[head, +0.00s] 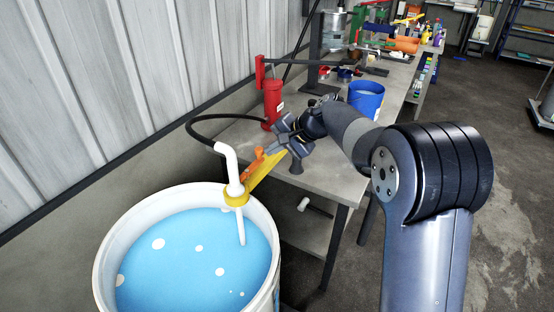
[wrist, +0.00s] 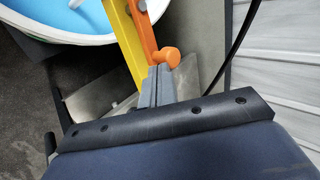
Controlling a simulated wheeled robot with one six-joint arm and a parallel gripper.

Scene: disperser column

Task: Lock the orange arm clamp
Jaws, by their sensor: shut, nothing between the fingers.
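The orange arm clamp (head: 258,156) is a small lever on the yellow arm (head: 262,172), which reaches over the rim of a white drum. In the wrist view the orange clamp (wrist: 143,27) runs beside the yellow arm (wrist: 122,38) and has a round orange knob (wrist: 171,57) at its near end. My gripper (head: 274,148) is at the bench end of the clamp. In the wrist view its grey fingers (wrist: 158,76) are together and empty, with their tips close to the knob. I cannot tell whether they touch it.
The white drum (head: 108,247) holds blue liquid, and a white pipe (head: 230,165) with a black hose (head: 197,122) stands in the yellow arm's end. The bench (head: 330,178) carries a red canister (head: 272,104) and a blue bucket (head: 366,98). A corrugated wall (head: 110,75) is at left.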

